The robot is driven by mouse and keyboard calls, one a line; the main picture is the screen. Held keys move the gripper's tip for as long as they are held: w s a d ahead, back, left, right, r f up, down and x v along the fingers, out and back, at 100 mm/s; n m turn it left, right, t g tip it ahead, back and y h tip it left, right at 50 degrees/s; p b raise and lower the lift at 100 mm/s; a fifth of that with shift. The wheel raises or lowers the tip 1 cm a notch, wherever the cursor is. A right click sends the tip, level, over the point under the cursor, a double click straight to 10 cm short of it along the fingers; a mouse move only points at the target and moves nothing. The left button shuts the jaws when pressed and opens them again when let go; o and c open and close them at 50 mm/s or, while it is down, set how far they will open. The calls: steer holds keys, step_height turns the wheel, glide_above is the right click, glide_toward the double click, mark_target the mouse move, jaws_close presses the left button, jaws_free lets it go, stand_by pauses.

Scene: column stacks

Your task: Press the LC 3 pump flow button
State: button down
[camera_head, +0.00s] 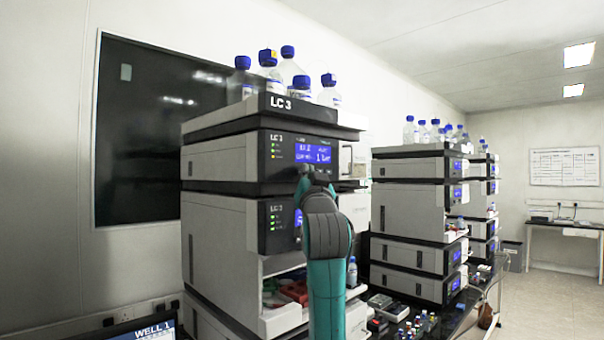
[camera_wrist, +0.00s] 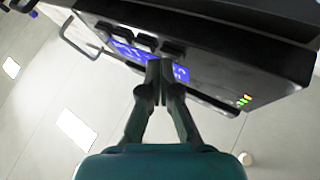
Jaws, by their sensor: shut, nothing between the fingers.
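The LC 3 stack (camera_head: 230,226) stands left of centre in the head view. Its upper module (camera_head: 226,162) has a dark front with a lit blue display (camera_head: 316,153) and small status lights. In the wrist view the same kind of dark front appears tilted, with a blue display (camera_wrist: 124,48) and a row of dark raised buttons (camera_wrist: 145,42). My gripper (camera_wrist: 160,66) is shut and empty, its fingertips in front of the display beside the buttons. I cannot tell whether they touch.
Blue-capped bottles (camera_head: 288,72) stand on top of the LC 3 stack. A second group of module stacks (camera_head: 408,198) stands to the right, with more bottles (camera_head: 436,132) on it. Small vials and boxes (camera_head: 400,312) crowd the dark bench below. Open floor lies at the far right.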

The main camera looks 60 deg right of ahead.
steer(key=shift+s+a, duration=0.15)
steer(key=shift+s, duration=0.45)
steer(key=shift+s+a, duration=0.2)
steer(key=shift+s, duration=0.6)
steer(key=shift+s+a, duration=0.15)
steer(key=shift+s, duration=0.7)
steer(key=shift+s+a, duration=0.2)
steer(key=shift+s, duration=0.6)
